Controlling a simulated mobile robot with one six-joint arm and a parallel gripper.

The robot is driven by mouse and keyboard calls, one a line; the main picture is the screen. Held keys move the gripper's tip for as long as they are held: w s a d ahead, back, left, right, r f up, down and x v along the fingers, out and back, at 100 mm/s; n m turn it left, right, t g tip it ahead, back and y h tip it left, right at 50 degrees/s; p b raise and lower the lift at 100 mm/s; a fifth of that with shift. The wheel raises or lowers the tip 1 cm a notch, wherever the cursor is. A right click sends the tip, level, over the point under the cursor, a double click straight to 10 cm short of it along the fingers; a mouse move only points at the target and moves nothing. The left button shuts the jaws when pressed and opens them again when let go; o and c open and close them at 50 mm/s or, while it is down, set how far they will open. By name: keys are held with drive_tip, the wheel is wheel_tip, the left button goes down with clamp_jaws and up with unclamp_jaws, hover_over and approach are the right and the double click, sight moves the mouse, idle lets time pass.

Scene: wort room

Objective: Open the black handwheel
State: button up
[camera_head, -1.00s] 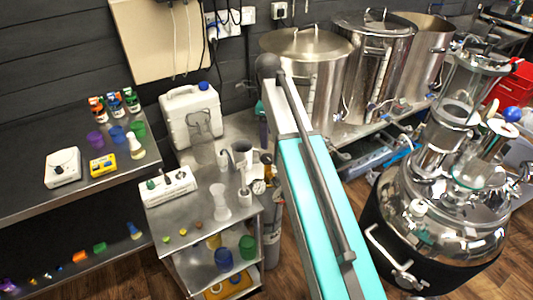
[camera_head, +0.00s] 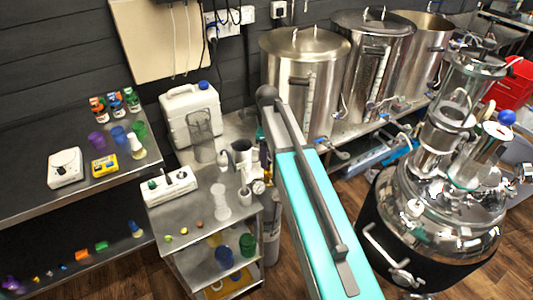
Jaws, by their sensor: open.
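I cannot make out the black handwheel in this view. A grey gas cylinder (camera_head: 271,240) stands on the floor to the right of the steel trolley. A small round gauge (camera_head: 258,187) and some brass-coloured fittings show near its top, beside my arm. My teal and white arm reaches up from the bottom edge and covers the area just right of these fittings. My gripper does not show clearly; it may be hidden behind the arm, so its distance from any wheel cannot be told.
A steel trolley (camera_head: 190,236) carries a white stirrer unit (camera_head: 169,186) and small vessels. A white jerrycan (camera_head: 187,110) stands behind. Large steel pots (camera_head: 303,75) line the back bench. A shiny vessel (camera_head: 440,210) is at right. Wooden floor shows between trolley and vessel.

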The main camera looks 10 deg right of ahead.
drive_tip(key=shift+f, duration=0.15)
drive_tip(key=c, duration=1.1)
drive_tip(key=shift+o, duration=0.2)
